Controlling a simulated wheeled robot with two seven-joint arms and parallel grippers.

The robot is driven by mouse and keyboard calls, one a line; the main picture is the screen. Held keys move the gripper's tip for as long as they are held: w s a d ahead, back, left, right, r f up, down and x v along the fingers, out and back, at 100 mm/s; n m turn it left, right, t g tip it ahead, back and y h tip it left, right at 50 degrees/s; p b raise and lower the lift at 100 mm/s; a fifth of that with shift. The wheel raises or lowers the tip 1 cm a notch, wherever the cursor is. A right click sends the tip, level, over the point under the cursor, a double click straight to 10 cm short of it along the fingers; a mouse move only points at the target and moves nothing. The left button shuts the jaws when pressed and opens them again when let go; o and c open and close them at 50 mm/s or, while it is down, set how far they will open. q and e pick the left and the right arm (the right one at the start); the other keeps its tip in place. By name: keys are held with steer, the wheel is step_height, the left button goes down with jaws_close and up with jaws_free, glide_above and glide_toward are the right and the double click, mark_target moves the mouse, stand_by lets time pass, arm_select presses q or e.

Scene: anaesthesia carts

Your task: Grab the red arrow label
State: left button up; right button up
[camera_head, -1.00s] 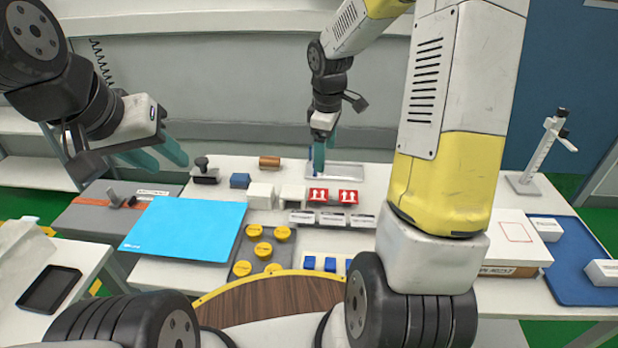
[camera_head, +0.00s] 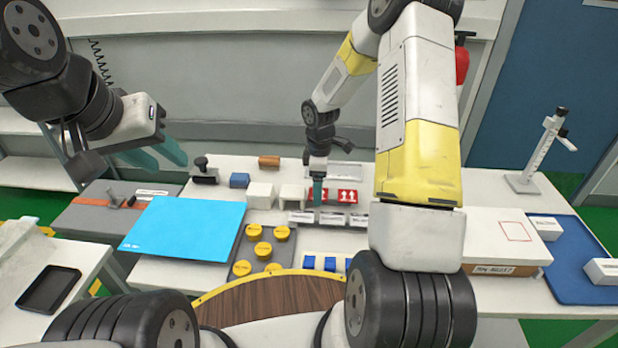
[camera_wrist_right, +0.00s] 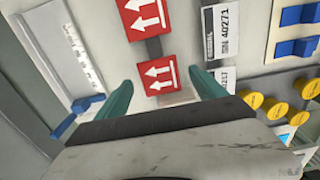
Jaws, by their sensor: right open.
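Two red labels with white arrows are on the table. In the head view, one red arrow label (camera_head: 347,196) shows clearly, and the other (camera_head: 328,195) is partly hidden behind my right gripper (camera_head: 317,191). In the right wrist view, the nearer red arrow label (camera_wrist_right: 158,76) lies between the two teal fingers of my right gripper (camera_wrist_right: 162,92), and the farther label (camera_wrist_right: 143,17) is beyond it. My right gripper is open; contact with the label cannot be seen. My left gripper (camera_head: 165,156) is open and empty, raised at the left above the table.
White printed labels (camera_head: 331,219) lie in front of the red ones. White blocks (camera_head: 261,195), a blue sheet (camera_head: 186,228) and yellow round caps (camera_head: 263,249) are to the left. A metal ruler-like tray (camera_wrist_right: 65,50) lies beside the red labels. A white box (camera_head: 500,238) stands at right.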

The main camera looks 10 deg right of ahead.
steer(key=shift+f, duration=0.4)
stand_by(0.4)
steer(key=c, duration=1.4)
steer(key=shift+r, duration=0.15)
